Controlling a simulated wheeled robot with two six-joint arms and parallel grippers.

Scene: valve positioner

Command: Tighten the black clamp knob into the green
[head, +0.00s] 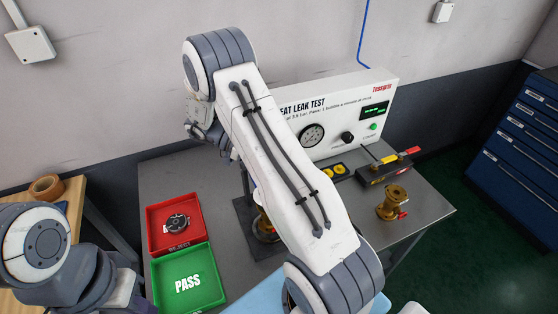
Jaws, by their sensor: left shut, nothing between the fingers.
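I cannot make out the clamp knob; my large arm crosses the middle of the head view and covers much of the fixture. A dark fixture stand (243,214) shows beside that arm, with a brass valve body (264,228) partly hidden at it. My left gripper (125,291) is low at the left, near the bench's left edge and apart from the fixture. It is shut and empty; its fingertips are hard to make out. My right gripper is hidden.
A red tray (158,247) holding a dark round part and a green PASS tray (217,287) are left of the fixture. The test box (372,88) stands behind. A brass valve (393,203) and dark tool block (385,168) are right. Bare bench (429,206) shows there.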

